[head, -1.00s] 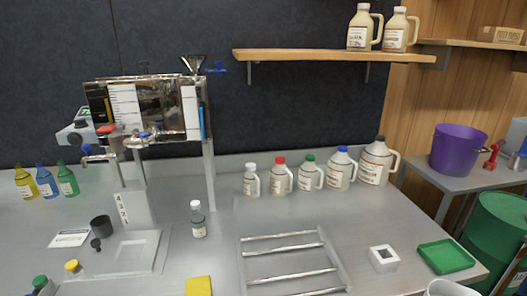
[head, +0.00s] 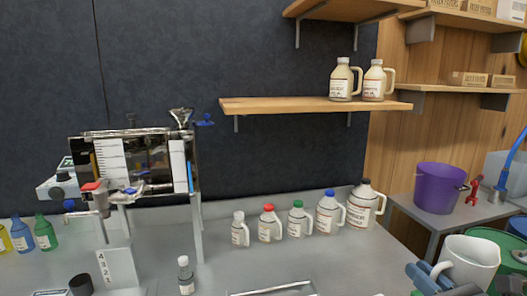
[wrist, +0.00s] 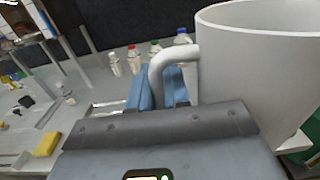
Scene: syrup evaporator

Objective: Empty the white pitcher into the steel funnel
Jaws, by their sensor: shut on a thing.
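The white pitcher (head: 470,263) is at the lower right of the head view, raised, with its handle toward the left. My gripper (head: 430,279) is shut on the pitcher's handle. In the wrist view the pitcher (wrist: 262,75) fills the right side, and the blue fingers of my gripper (wrist: 160,88) close around the lower handle. The pitcher looks roughly upright; its contents are hidden. The steel funnel (head: 181,116) sits at the top right corner of the evaporator (head: 140,165), far to the left of the pitcher and higher.
Several capped jugs (head: 299,220) stand in a row at the back of the bench. A small white-capped bottle (head: 185,277) stands before the evaporator. A wooden shelf (head: 290,105) with two jugs juts from the wall right of the funnel. A purple bucket (head: 440,187) stands at right.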

